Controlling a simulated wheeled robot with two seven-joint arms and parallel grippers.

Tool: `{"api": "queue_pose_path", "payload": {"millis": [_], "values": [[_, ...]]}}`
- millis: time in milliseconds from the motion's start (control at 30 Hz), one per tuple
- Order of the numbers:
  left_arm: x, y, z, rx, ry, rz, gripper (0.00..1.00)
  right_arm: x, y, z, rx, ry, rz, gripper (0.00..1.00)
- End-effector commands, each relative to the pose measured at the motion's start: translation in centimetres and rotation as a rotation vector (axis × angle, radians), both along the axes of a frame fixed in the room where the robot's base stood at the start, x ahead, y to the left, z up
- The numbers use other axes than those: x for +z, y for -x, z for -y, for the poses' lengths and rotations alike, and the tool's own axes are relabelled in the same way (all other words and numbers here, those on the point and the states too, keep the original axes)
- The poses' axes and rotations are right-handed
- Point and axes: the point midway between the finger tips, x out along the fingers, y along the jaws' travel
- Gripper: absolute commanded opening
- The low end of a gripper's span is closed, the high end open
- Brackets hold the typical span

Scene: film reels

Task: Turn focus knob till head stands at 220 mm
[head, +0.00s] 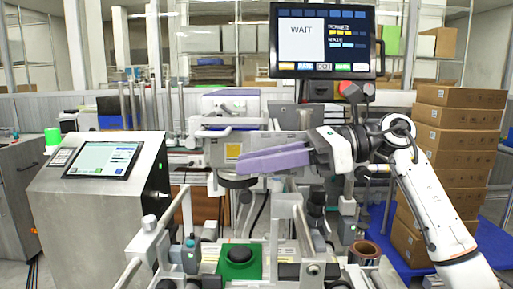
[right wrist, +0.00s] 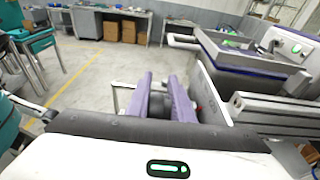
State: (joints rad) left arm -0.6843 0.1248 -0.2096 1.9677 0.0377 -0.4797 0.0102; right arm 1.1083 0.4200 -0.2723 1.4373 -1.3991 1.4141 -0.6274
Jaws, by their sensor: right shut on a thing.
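My right gripper (head: 242,164) reaches in from the right, and its purple fingers lie across the front of the machine head (head: 232,150). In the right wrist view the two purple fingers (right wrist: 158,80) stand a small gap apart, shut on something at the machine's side. The focus knob itself is hidden by the fingers. A dark round part (head: 237,182) hangs under the head. The head's height in mm cannot be read. My left gripper is not in view.
A monitor (head: 322,40) above reads WAIT. A console with a screen (head: 103,159) stands at the left. Below are metal rails and a black dome on a green base (head: 239,270). Stacked cartons (head: 455,140) stand at the right. Open floor (right wrist: 95,65) shows in the wrist view.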

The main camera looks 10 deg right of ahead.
Motion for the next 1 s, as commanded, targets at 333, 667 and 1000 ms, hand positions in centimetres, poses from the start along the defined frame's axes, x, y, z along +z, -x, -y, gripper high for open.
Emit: {"api": "queue_pose_path", "payload": {"millis": [333,667,1000], "values": [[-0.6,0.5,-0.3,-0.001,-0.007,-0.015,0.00,0.0,0.5,-0.3,0.016,0.011,-0.003,0.25],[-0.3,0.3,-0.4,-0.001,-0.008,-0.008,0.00,0.0,0.3,-0.1,0.009,0.008,-0.001,0.32],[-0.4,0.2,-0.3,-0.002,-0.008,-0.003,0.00,0.4,0.6,2.5,0.001,0.009,0.000,0.32]]}}
